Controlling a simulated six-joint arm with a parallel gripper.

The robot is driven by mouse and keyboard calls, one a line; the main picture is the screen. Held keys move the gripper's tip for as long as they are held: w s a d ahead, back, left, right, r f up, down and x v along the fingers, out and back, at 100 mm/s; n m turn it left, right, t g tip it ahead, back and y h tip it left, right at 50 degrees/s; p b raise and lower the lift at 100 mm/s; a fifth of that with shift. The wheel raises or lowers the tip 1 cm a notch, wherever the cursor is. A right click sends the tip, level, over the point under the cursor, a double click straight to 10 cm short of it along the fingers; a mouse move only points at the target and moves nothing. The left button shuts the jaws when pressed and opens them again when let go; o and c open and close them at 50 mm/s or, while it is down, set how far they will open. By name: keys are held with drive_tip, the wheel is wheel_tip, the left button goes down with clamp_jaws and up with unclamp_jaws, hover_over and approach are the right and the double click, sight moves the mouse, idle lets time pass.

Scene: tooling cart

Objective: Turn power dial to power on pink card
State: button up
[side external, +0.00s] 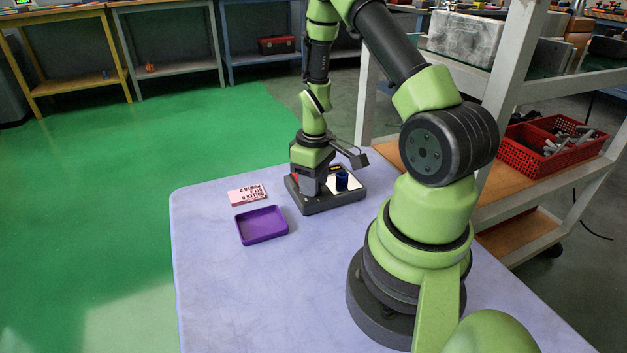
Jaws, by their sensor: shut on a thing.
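The pink card (248,195) lies on the pale table to the left, with dark lettering. I can make out the word POWER and what looks like a 2; the rest is too small to read surely. A dark grey device (327,203) with a low rim and a white area stands right of the card. My gripper (313,192) points down over the left part of this device and is shut on what appears to be the power dial. The fingers hide the dial, so its setting cannot be read. A dark blue cylinder (342,180) stands on the device, just right of my gripper.
An empty purple tray (262,225) lies in front of the card, left of the device. A grey cart with a red basket (555,143) of metal parts stands at the right. The front left of the table (240,300) is clear.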

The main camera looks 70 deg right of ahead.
drive_tip(key=m, duration=1.1)
idle(0.3)
drive_tip(key=shift+m, duration=0.4)
drive_tip(key=o, duration=0.9)
drive_tip(key=shift+o, duration=0.2)
wheel_tip(320, 180, up, 10)
drive_tip(key=shift+s, duration=0.2)
